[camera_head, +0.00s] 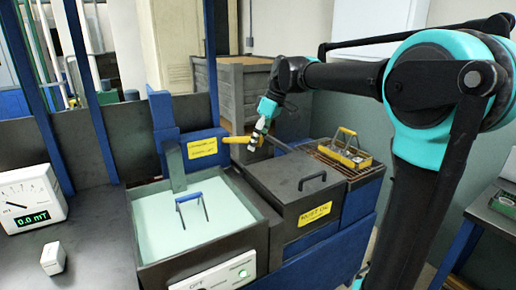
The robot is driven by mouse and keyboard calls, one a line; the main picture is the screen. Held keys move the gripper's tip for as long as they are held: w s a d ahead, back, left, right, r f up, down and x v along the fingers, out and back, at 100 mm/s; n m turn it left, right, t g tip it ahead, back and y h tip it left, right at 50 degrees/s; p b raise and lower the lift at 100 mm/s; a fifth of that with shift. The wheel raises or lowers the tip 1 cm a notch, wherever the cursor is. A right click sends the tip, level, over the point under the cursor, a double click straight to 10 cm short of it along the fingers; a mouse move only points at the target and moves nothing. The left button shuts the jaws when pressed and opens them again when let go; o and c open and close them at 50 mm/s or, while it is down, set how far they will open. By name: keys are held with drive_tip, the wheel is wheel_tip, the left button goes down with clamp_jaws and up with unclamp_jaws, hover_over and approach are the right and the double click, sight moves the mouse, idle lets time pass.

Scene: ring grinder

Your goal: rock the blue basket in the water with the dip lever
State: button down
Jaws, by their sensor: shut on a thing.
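The blue basket shows only as its blue handle (189,199), upright in the pale water (165,228) of the open square tank (255,222) at lower middle. The basket's body is hidden under the opaque water. The dip lever has a yellow grip (234,140), lying nearly level behind and right of the tank. My gripper (258,137) comes down from the upper right and is shut on the dip lever at its yellow grip. The exact finger contact is too small to make out.
A dark lidded tank (290,187) with a handle adjoins on the right. Beyond it a yellow-handled basket (349,150) sits on a rack. A gauge reading 0.0 mT (30,200) and a small white block (53,260) stand left. Blue posts rise behind.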

drive_tip(key=shift+g+h, duration=0.6)
drive_tip(key=shift+g, duration=0.2)
drive_tip(key=w+a+r, duration=0.1)
drive_tip(key=r, duration=0.2)
drive_tip(key=w+a+r, duration=0.1)
drive_tip(key=r, duration=0.2)
drive_tip(key=w+r, duration=0.2)
drive_tip(key=r, duration=0.1)
drive_tip(key=shift+a, duration=0.4)
drive_tip(key=c, duration=0.9)
unclamp_jaws()
drive_tip(key=shift+a+f, duration=0.1)
drive_tip(key=shift+a, duration=0.05)
drive_tip(key=shift+d+r, duration=0.2)
drive_tip(key=shift+r, duration=0.1)
drive_tip(key=v, duration=1.1)
drive_tip(key=shift+r, duration=0.2)
drive_tip(key=shift+w, duration=0.1)
